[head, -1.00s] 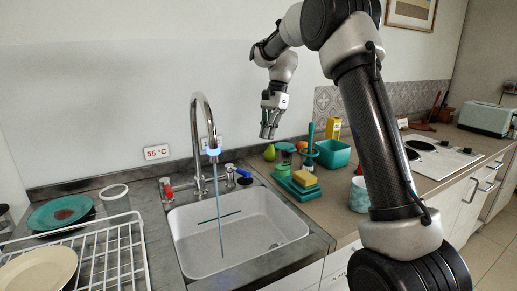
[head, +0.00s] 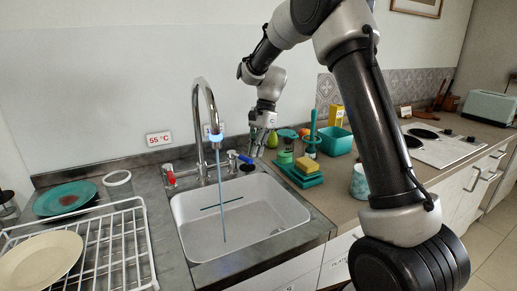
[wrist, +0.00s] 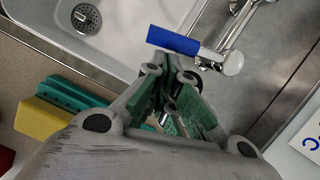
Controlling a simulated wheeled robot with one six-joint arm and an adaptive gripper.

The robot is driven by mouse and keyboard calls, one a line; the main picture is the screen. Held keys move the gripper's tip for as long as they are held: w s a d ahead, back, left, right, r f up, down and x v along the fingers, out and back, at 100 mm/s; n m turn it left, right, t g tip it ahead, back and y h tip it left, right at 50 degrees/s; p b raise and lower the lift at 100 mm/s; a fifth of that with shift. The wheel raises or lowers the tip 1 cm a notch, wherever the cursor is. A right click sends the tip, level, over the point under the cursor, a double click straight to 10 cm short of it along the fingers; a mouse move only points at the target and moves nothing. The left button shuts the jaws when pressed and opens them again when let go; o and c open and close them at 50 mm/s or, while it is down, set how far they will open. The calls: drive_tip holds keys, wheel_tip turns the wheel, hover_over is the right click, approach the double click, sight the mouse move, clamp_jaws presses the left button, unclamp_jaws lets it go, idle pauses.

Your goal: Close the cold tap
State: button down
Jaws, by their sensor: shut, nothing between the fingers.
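The cold tap's blue lever (head: 240,158) is on the right side of the chrome faucet (head: 205,115). In the wrist view the blue lever (wrist: 172,40) lies just beyond my fingertips and points left from its chrome body (wrist: 222,60). The hot tap's red lever (head: 169,174) is on the faucet's left side. A thin stream of water (head: 222,200) runs from the spout into the sink (head: 265,215). My gripper (head: 257,150) is shut and empty, just above and right of the blue lever; it also shows in the wrist view (wrist: 175,68). I cannot tell whether they touch.
A green tray with a yellow sponge (head: 306,165), a brush (head: 312,130) and a teal tub (head: 337,141) stand right of the sink. A white dish rack (head: 100,245) with a plate is at the left. A sign reading 55 °C (head: 159,139) is on the wall.

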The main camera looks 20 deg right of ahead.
drive_tip(key=shift+s+a+m, duration=0.6)
drive_tip(key=shift+s+a, duration=0.25)
drive_tip(key=shift+s, duration=0.1)
